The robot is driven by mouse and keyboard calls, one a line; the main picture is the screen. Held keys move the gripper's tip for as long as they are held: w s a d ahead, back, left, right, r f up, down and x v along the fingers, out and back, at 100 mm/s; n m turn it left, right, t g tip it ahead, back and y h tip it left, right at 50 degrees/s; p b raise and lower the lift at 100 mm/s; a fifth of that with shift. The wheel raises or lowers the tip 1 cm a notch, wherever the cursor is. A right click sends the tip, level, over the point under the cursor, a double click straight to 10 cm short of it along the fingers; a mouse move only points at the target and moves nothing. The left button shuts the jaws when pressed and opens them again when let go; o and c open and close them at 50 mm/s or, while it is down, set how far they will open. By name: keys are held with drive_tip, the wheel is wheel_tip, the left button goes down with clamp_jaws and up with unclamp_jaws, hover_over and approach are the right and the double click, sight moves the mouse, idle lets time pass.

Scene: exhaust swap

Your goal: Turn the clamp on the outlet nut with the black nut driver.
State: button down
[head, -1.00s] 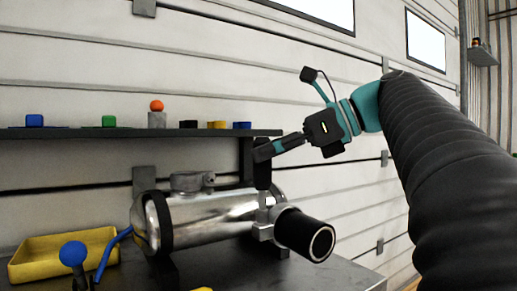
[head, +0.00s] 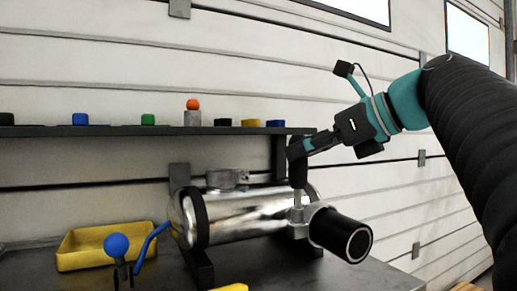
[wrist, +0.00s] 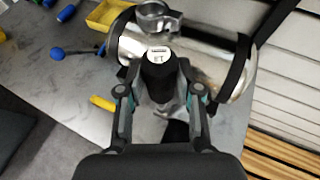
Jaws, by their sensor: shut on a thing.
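My gripper (head: 298,148) is shut on the black nut driver (head: 299,172), which stands upright over the clamp on the outlet (head: 300,220). Its grey shank runs down to the top of that clamp. The nut is hidden under the driver tip, so I cannot tell how fully it is seated. The clamp sits around the right end of the silver exhaust can (head: 240,215), beside the black outlet pipe (head: 342,235). In the wrist view the driver's handle (wrist: 158,75) lies between my two fingers, with a pale label on its end.
A dark shelf (head: 130,131) with small coloured pieces runs behind the can. A grey collar (head: 227,179) tops the can. A yellow tray (head: 85,262) and a blue-balled lever (head: 117,246) stand at left. Yellow pieces lie on the bench.

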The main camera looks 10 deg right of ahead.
drive_tip(key=shift+s+a+r+m+t+h, duration=0.1)
drive_tip(key=shift+s+a+m+t+h, duration=0.1)
drive_tip(key=shift+m+t+h, duration=0.5)
drive_tip(key=shift+w+d+m+h, duration=0.1)
drive_tip(key=shift+m+h, duration=0.2)
drive_tip(key=shift+m, duration=0.1)
